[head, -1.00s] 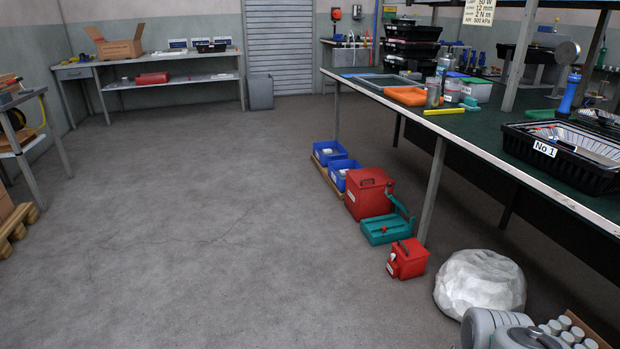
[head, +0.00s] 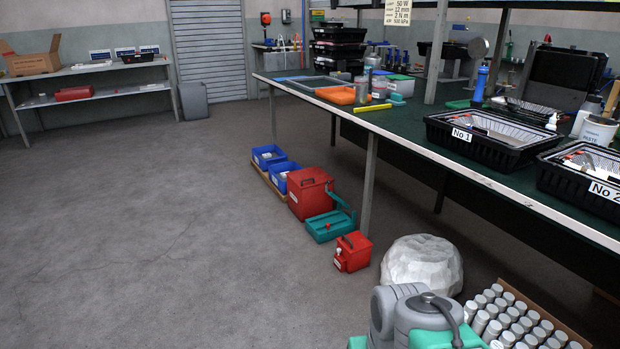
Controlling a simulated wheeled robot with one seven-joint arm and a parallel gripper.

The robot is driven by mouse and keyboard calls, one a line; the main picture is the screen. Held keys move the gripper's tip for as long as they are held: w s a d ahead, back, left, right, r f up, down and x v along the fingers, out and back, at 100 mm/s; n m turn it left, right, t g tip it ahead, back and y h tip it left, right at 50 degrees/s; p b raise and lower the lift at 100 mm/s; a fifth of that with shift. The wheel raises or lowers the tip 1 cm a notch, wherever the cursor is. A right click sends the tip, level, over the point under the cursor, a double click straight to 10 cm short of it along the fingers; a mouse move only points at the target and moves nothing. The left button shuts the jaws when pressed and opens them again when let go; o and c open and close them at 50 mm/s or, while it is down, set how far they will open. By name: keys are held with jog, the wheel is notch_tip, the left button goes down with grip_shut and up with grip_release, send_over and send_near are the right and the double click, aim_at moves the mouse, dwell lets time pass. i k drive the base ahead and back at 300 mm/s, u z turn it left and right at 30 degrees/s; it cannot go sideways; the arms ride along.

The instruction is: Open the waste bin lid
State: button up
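No thing in the head view is plainly marked as the waste bin. A plain grey upright bin-like box (head: 193,101) stands on the floor at the far wall beside the shutter door; whether it has a lid is too small to tell. A red box (head: 310,193) with a dark handle on its closed top stands on the floor by the bench. A smaller red box (head: 352,252) stands in front of it. My gripper is not in view.
A long green-topped bench (head: 420,130) fills the right side, carrying black trays. A whitish lump (head: 422,264), a grey-and-teal machine (head: 410,318) and a carton of pale cylinders (head: 522,322) stand at the lower right. The floor (head: 140,240) at left is clear.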

aim_at(311, 176)
jog(key=u, duration=0.05)
jog(key=i, duration=1.05)
jog(key=u, duration=0.4)
jog(key=i, duration=2.5)
jog(key=u, duration=0.5)
jog(key=i, duration=1.15)
